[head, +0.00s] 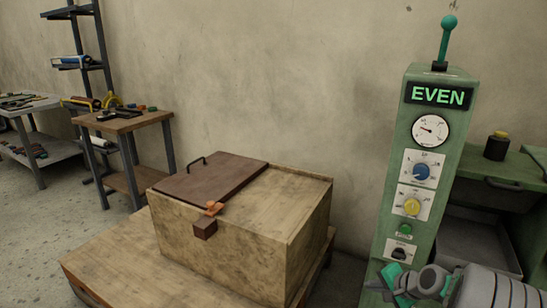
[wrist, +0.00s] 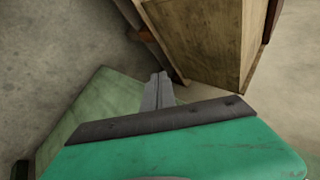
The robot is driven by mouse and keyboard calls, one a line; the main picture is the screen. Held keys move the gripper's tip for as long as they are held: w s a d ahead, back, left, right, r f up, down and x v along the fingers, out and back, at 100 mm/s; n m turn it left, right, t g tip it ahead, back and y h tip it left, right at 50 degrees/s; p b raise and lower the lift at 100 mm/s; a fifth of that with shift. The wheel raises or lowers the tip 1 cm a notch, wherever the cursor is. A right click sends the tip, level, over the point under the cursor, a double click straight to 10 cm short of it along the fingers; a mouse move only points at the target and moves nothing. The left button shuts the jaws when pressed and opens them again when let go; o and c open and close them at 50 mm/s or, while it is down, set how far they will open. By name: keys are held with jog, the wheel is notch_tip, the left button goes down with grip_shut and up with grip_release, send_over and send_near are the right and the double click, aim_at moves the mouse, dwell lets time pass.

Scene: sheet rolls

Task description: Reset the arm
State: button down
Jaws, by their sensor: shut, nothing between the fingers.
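My gripper (wrist: 161,82) shows in the wrist view as two grey fingers pressed together with nothing between them. In the head view my gripper (head: 390,284) is at the lower right, in front of the foot of the green control column (head: 395,190). It is to the right of the wooden crate (head: 235,246) and apart from it. The wrist view shows a side of the wooden crate (wrist: 205,40) beyond the fingertips.
The column has an "EVEN" display (head: 438,95), a gauge, knobs and a green-topped lever (head: 446,38). A brown lid (head: 212,176) with a handle lies on the crate, which stands on a wooden platform (head: 118,262).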

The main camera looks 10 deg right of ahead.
jog(key=s+a+r+n+g+p, duration=0.1)
jog(key=a+r+n+p, duration=0.15)
jog(key=a+r, duration=0.4)
jog(key=s+a+r+n+g+p, duration=0.15)
jog(key=a+r+p, duration=0.25)
jog(key=r, duration=0.5)
jog(key=s+a+r+n+g+h+p, duration=0.1)
jog(key=s+a+r+n+p, duration=0.3)
jog(key=s+r, duration=0.4)
jog(key=s+a+r+n+g+h+p, duration=0.1)
jog(key=s+a+r+n+p, duration=0.3)
jog(key=s+r+p, duration=0.5)
jog(key=a+r, duration=0.1)
jog(key=a, duration=0.1)
jog(key=shift+s+a+g+h, duration=0.25)
jog(key=shift+a+g+h, duration=0.1)
jog(key=shift+h, duration=0.05)
